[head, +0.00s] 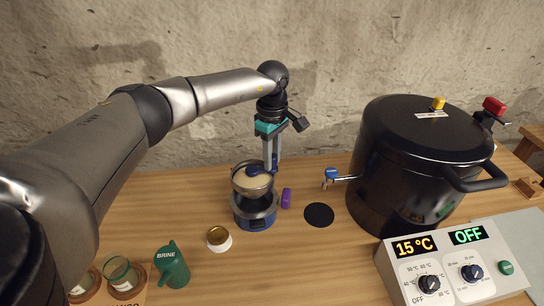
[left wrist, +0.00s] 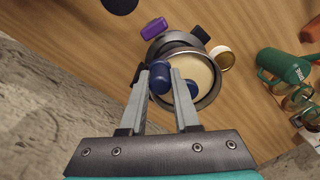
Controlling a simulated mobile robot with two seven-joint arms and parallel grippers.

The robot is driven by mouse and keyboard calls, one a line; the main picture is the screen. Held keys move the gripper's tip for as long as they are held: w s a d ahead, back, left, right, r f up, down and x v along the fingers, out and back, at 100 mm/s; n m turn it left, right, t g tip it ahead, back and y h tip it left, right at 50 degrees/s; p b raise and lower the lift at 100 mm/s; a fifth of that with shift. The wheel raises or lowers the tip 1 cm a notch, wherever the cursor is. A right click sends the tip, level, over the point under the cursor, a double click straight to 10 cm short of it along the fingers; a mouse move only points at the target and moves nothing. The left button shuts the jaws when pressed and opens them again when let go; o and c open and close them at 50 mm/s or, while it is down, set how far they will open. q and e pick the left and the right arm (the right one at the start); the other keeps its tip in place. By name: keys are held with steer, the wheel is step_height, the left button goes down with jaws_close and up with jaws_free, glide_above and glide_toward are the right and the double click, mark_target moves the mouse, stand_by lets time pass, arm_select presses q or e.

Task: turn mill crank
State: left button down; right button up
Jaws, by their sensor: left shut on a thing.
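The mill (head: 256,216) stands on the wooden table, with a dark and blue base and a metal bowl holding something cream-coloured. It also shows in the left wrist view (left wrist: 215,85), seen from above. My left gripper (head: 271,168) reaches down over the bowl from above. Its fingers are shut on the mill crank's blue knob (left wrist: 160,76), which shows between the fingertips in the left wrist view. Another blue part shows inside the bowl, beside the right finger. The rest of the crank is mostly hidden by the fingers. My right gripper is not in view.
A purple block (head: 286,198) stands close right of the mill, with a black disc (head: 319,214) beyond. A large black pot (head: 415,165) and control box (head: 450,262) fill the right. A gold-lidded jar (head: 219,239), green BRINE pitcher (head: 173,266) and glass jars stand front left.

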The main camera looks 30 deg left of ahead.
arm_select(q)
steer(key=c, duration=0.6)
jaws_free()
step_height(320, 180, up, 15)
steer(key=shift+r, duration=0.15)
steer(key=shift+d, duration=0.1)
stand_by(0.4)
